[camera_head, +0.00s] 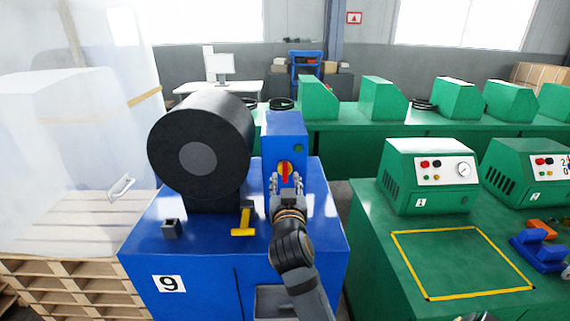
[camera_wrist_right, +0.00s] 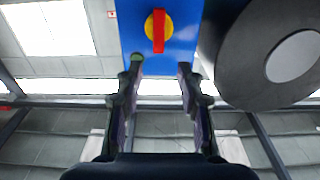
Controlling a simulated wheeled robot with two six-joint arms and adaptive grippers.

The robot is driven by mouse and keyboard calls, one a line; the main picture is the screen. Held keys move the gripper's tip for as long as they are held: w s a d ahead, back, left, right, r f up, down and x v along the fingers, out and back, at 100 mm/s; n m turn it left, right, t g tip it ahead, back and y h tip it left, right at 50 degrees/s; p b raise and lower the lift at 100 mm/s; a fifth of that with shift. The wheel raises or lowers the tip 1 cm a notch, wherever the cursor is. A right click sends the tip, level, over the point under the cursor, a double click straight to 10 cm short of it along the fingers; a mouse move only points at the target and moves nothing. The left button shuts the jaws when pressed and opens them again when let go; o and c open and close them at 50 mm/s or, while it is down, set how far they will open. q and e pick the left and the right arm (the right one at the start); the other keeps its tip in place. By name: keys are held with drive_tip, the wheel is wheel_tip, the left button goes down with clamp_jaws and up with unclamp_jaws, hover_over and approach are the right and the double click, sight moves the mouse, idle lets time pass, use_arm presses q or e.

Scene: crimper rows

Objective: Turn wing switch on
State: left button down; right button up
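The wing switch (camera_head: 285,169) is a red handle on a round yellow plate. It sits on the front of the upright blue control box (camera_head: 284,125), and its handle stands vertical. In the right wrist view the wing switch (camera_wrist_right: 158,30) lies just beyond the fingertips, centred between them. My right gripper (camera_head: 287,184) is just in front of and slightly below the switch in the head view, partly overlapping its lower edge. In the wrist view the right gripper (camera_wrist_right: 159,70) is open, with nothing between its fingers.
A large black drum (camera_head: 225,125) stands close left of the control box on the blue machine (camera_head: 190,235) marked 9. A yellow T-shaped part (camera_head: 243,223) is on its top. A green button (camera_head: 299,148) is above the switch. A green bench (camera_head: 375,240) stands right.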

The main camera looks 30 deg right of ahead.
sight(286, 166)
drive_tip(key=p+x, duration=0.2)
drive_tip(key=x, duration=0.6)
drive_tip(key=shift+s+d+p, duration=0.1)
drive_tip(key=shift+d+p, duration=0.05)
drive_tip(key=shift+p, duration=0.2)
drive_tip(key=shift+w+d, duration=0.15)
drive_tip(key=shift+w, duration=0.2)
drive_tip(key=shift+f, duration=0.1)
drive_tip(key=shift+c, duration=0.4)
clamp_jaws()
drive_tip(key=shift+f, duration=0.1)
